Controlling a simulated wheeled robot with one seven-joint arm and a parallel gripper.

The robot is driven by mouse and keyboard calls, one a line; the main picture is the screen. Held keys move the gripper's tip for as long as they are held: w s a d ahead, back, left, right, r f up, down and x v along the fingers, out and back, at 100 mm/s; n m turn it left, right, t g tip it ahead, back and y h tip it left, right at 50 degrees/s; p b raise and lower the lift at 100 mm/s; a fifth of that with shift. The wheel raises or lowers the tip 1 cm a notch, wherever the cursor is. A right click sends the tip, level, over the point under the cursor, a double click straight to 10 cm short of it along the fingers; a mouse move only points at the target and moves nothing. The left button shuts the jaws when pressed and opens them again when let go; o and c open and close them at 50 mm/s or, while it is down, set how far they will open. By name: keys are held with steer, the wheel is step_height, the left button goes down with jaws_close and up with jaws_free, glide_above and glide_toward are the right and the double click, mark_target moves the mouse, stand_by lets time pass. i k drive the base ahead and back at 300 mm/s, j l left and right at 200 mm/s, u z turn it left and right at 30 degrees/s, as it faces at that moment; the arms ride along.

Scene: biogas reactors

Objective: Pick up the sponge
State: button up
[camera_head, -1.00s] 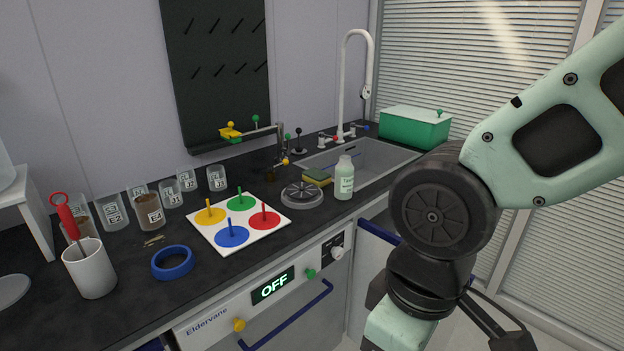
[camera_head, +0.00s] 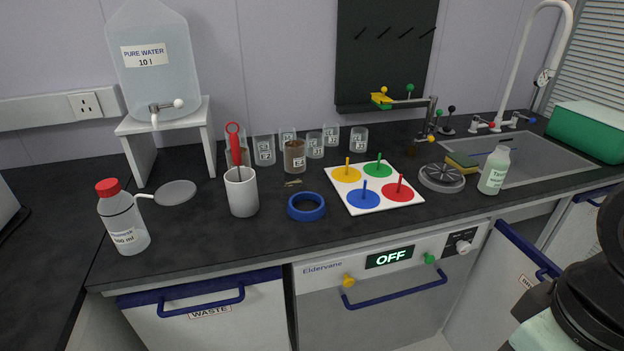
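The sponge (camera_head: 461,162) is yellow with a dark green side. It lies on the dark worktop at the sink's left edge, behind a round grey drain-like disc (camera_head: 441,177) and left of a pale green-white bottle (camera_head: 494,171). The bottle and disc stand close to it, and part of the sponge is hidden. Only a dark part of my arm shows at the lower right; my gripper itself is not in view.
A white board with coloured pegs (camera_head: 373,188), a blue ring (camera_head: 306,207), a white cup (camera_head: 241,191) and several glass beakers stand left of the sponge. The sink (camera_head: 530,168) lies to its right, with a tall white tap (camera_head: 515,70). A green box (camera_head: 592,131) stands beyond.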

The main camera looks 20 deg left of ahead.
mark_target(462, 162)
steer(key=i+u, duration=0.2)
steer(key=i, duration=0.4)
steer(key=i+l+u, duration=0.15)
steer(key=i, duration=0.5)
